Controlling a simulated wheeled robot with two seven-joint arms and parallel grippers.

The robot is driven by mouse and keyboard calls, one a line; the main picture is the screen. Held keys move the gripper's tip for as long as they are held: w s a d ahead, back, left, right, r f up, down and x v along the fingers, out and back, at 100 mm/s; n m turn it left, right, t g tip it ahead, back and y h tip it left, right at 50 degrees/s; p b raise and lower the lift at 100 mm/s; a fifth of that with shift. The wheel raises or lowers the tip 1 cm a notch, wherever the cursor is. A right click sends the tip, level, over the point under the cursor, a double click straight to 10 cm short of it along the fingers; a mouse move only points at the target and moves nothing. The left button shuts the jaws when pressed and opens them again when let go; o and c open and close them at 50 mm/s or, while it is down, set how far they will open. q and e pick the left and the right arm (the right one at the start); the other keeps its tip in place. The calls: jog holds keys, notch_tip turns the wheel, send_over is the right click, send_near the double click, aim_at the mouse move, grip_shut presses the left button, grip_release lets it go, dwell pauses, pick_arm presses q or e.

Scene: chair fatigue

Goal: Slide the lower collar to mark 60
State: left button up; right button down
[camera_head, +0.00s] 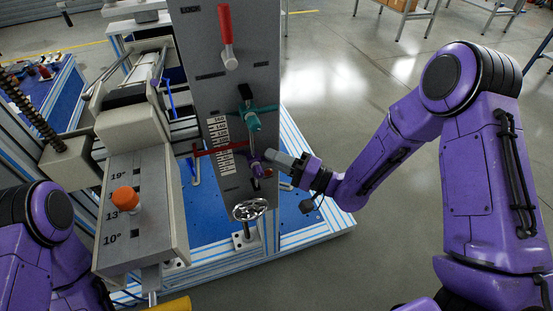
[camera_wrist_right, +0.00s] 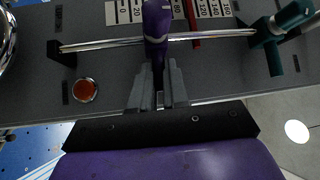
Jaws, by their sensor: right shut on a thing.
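The purple lower collar (camera_head: 257,170) sits on a vertical metal rod on the grey panel. In the right wrist view the collar (camera_wrist_right: 156,22) is on the shiny rod (camera_wrist_right: 100,45). My right gripper (camera_head: 279,159) reaches it from the right and is shut on its purple handle; its fingers (camera_wrist_right: 158,92) show in the wrist view. The white scale (camera_head: 221,143) with black numbers lies beside the rod. A red bar (camera_head: 219,149) crosses the scale and hides some marks, so I cannot read the collar's exact mark. My left gripper is out of view.
A teal upper collar (camera_head: 249,121) is higher on the rod. A red-handled lever (camera_head: 227,40) is above, and a handwheel (camera_head: 250,210) is below. A box with an orange knob (camera_head: 125,198) stands at left. Floor at right is open.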

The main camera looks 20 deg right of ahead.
jog(key=c, duration=1.5)
grip_release()
jog(key=shift+a, duration=0.1)
jog(key=shift+o, duration=0.5)
jog(key=shift+a, duration=0.1)
jog(key=b+v, duration=0.1)
jog(key=v, duration=0.9)
jog(key=shift+b, duration=0.35)
jog(key=shift+s, duration=0.15)
